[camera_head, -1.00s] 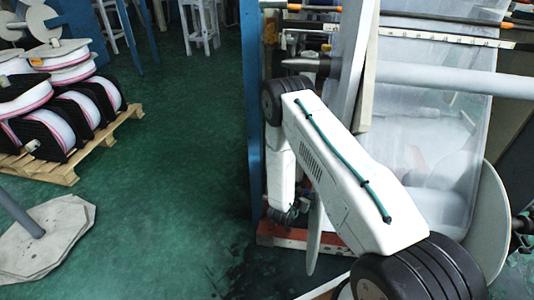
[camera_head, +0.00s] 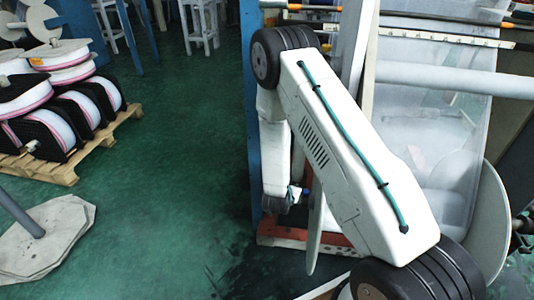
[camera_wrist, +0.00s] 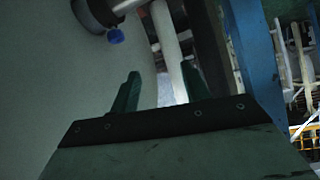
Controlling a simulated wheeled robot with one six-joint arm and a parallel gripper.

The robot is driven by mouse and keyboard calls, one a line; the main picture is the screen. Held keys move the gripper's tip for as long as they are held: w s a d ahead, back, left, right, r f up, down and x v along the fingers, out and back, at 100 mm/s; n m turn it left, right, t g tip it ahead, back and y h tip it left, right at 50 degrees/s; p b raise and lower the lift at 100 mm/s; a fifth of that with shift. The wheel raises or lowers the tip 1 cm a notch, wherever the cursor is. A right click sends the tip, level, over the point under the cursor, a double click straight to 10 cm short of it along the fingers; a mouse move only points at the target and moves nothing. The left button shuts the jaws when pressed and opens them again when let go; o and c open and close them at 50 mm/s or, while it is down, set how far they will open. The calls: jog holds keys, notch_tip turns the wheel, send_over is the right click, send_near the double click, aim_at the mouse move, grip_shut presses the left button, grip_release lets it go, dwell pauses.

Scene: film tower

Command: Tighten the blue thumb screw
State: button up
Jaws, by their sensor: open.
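The blue thumb screw (camera_wrist: 115,37) shows in the wrist view at the upper left, under a dark collar (camera_wrist: 97,13) on a pale shaft (camera_wrist: 130,5). My gripper (camera_wrist: 161,72) has its two green fingers apart, with nothing held between them. The screw lies beyond the left fingertip, up and to the left in the picture, and looks clear of it. In the head view my arm hides much of the machine, and I cannot make out the screw for sure.
A large pale disc (camera_wrist: 60,80) fills the left of the wrist view, close to my left finger. A blue upright (camera_wrist: 255,55) stands to the right. In the head view, reels on a pallet (camera_head: 70,170) stand left; the green floor (camera_head: 180,150) between is clear.

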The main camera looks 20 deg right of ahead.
jog(key=w+a+r+n+y, duration=0.1)
jog(key=a+r, duration=0.3)
jog(key=r, duration=0.4)
jog(key=w+a+r+n+y, duration=0.1)
jog(key=a+r+y, duration=0.2)
jog(key=r, duration=0.5)
jog(key=shift+w+a+r+g+y, duration=0.3)
jog(key=shift+w+a+r+y, duration=0.1)
jog(key=shift+y, duration=0.4)
jog(key=shift+f, duration=0.1)
